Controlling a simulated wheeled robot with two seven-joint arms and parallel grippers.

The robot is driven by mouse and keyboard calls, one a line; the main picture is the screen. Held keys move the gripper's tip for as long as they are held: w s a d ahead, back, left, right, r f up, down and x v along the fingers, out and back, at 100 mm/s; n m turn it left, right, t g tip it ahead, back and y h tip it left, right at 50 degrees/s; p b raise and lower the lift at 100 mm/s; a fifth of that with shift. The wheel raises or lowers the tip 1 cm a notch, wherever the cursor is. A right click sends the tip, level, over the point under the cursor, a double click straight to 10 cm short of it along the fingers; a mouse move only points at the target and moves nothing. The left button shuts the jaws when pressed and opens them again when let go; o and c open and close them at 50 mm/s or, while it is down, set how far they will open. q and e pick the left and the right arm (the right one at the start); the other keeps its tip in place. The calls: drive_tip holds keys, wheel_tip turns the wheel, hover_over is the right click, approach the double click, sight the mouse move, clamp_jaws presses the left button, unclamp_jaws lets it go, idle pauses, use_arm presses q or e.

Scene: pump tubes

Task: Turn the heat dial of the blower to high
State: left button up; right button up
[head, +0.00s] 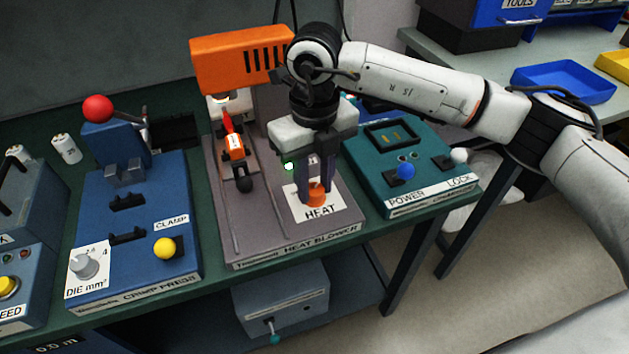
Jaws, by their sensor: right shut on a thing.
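The heat blower (250,245) is a grey-based machine with an orange housing (240,62) on top, in the middle of the bench. Its heat dial (318,190) is an orange knob on a white plate marked HEAT (319,211). My right gripper (317,187) points straight down over the plate and is shut on the dial. Its fingers stand at either side of the knob and hide part of it. Any scale marks behind the fingers are hidden, so I cannot tell the dial's setting. My left gripper is not in view.
A blue crimp press (130,235) with a red ball lever (97,108) stands left of the blower. A teal box (400,165) with POWER and LOCK controls stands close on the right.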

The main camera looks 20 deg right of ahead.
sight(315, 188)
drive_tip(key=shift+r, duration=0.1)
drive_tip(key=o, duration=1.1)
drive_tip(key=shift+c, duration=0.2)
wheel_tip(315, 188, up, 10)
drive_tip(key=shift+r, duration=0.15)
